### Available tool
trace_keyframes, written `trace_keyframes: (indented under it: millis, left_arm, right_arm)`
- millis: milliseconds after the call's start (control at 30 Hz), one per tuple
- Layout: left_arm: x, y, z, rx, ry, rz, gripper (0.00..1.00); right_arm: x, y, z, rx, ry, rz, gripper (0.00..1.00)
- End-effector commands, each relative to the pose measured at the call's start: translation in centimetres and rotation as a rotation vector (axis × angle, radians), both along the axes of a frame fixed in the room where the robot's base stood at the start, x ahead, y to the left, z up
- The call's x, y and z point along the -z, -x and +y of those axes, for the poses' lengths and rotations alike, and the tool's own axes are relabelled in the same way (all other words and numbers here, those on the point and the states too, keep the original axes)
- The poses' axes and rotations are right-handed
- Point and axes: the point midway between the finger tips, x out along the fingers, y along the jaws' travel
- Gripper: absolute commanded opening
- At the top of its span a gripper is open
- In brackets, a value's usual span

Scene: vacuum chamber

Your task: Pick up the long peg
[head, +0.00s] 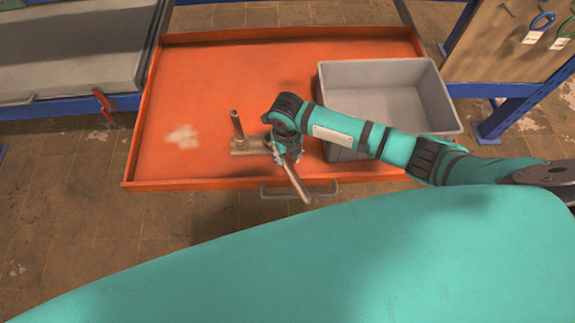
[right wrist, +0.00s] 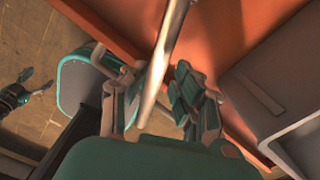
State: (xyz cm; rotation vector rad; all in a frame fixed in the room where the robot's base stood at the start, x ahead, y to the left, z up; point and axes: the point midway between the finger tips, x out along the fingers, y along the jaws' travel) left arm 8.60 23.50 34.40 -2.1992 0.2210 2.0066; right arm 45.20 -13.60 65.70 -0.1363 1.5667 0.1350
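The long peg (head: 297,184) is a slim brownish-grey rod. In the head view it slants from my right gripper (head: 284,157) down across the front edge of the orange cart. A second peg (head: 237,124) stands upright on a flat base (head: 246,147) just left of the gripper, which hides part of the base. My left gripper (right wrist: 28,90) shows small at the left of the right wrist view, fingers apart and empty.
The orange cart top (head: 200,80) has a raised rim and a front handle (head: 278,193). A grey bin (head: 390,85) stands on its right side, behind my right forearm. A grey bench (head: 75,50) is at the left.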

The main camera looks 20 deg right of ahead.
Motion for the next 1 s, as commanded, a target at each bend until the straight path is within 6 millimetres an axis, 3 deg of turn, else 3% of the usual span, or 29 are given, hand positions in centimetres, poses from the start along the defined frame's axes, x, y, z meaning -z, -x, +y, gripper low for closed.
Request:
trace_keyframes:
  millis: [400, 667, 900, 1000]
  left_arm:
    - [0.1, 0.0, 0.0, 0.000, 0.000, 0.000, 0.67]
    - [0.1, 0.0, 0.0, 0.000, 0.000, 0.000, 0.67]
    - [0.1, 0.0, 0.0, 0.000, 0.000, 0.000, 0.67]
    - [0.1, 0.0, 0.0, 0.000, 0.000, 0.000, 0.67]
  right_arm:
    - [5.0, 0.4, 0.0, 0.001, -0.001, 0.001, 0.29]
    - [5.3, 0.3, -0.1, 0.000, 0.000, 0.000, 0.29]
    - [5.2, 0.3, -0.1, 0.000, 0.000, 0.000, 0.00]
    - [5.2, 0.3, -0.1, 0.000, 0.000, 0.000, 0.00]
